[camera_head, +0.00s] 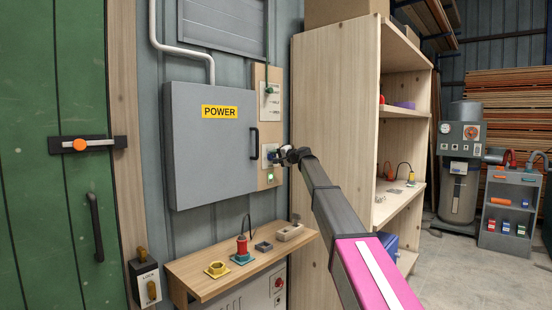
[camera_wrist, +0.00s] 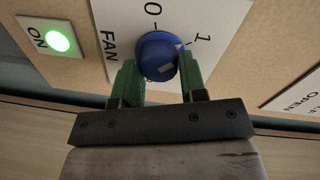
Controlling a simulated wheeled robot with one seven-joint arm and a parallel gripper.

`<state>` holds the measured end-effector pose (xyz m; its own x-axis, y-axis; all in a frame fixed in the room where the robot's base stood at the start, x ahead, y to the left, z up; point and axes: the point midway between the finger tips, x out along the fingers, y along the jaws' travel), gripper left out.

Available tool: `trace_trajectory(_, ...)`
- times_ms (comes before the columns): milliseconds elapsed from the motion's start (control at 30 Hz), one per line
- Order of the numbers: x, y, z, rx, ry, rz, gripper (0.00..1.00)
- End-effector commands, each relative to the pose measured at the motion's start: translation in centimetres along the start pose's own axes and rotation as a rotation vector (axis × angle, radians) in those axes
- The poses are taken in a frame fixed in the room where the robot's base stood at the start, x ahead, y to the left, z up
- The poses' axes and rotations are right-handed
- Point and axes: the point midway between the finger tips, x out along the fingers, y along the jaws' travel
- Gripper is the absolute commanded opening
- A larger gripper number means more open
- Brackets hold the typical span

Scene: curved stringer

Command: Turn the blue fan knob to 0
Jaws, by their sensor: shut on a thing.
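The blue fan knob (camera_wrist: 156,48) sits on a white plate (camera_wrist: 225,12) marked FAN, with 0 and 1 beside it. A pale mark at the knob's edge faces toward the 1; another pale patch shows on its front. My gripper (camera_wrist: 157,62) has its two green fingers on opposite sides of the knob, shut on it. In the head view my gripper (camera_head: 287,156) reaches the wooden panel right of the grey POWER box, and it partly hides the knob there.
A lit green ON light (camera_wrist: 59,41) is beside the fan plate. Another plate (camera_wrist: 297,90) with OPEN lettering is at the right. The grey POWER box (camera_head: 212,150) is left of my gripper, and a wooden shelf unit (camera_head: 335,120) stands close on the right. A small shelf (camera_head: 205,284) is below.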

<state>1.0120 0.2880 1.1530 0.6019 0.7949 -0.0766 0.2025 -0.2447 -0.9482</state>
Motion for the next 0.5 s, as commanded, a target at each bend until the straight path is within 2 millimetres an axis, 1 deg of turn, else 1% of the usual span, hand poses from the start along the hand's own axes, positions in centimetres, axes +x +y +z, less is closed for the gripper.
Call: trace_trajectory(500, -0.07, -0.08, 0.29, -0.490, 0.031, 0.019, 0.15)
